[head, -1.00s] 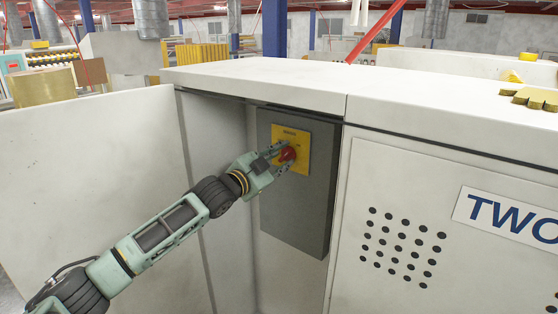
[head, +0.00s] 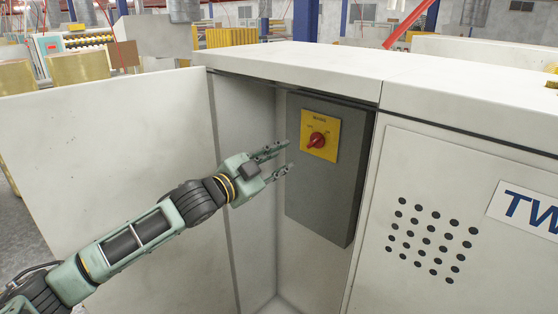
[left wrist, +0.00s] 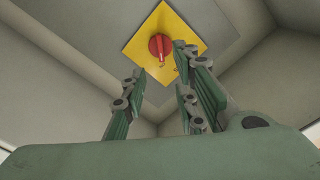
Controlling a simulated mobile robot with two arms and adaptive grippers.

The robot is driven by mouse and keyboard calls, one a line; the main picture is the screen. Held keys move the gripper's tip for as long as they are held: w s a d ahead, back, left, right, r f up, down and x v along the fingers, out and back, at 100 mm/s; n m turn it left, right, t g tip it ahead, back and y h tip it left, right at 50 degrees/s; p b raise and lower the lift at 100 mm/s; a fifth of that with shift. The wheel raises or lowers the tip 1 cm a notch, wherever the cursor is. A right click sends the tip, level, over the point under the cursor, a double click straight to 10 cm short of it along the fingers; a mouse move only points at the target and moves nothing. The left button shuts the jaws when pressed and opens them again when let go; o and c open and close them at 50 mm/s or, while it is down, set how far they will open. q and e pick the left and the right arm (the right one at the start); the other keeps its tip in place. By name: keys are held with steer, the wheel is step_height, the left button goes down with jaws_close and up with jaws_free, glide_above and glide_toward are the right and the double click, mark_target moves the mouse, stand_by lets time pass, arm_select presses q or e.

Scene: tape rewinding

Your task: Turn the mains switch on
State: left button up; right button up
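The mains switch is a red rotary knob (head: 316,140) on a yellow plate (head: 329,151), fixed to a grey box (head: 318,205) inside the cabinet recess. My left gripper (head: 287,157) is open and empty, to the left of the knob and a little lower, apart from it. In the left wrist view the red knob (left wrist: 160,47) sits on its yellow plate beyond the open fingers (left wrist: 160,80). My right gripper is not in view.
A white panel (head: 110,160) stands at the left of the recess. A perforated white cabinet front (head: 440,200) is at the right, under a white top (head: 300,62). There is free room in the recess below the gripper.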

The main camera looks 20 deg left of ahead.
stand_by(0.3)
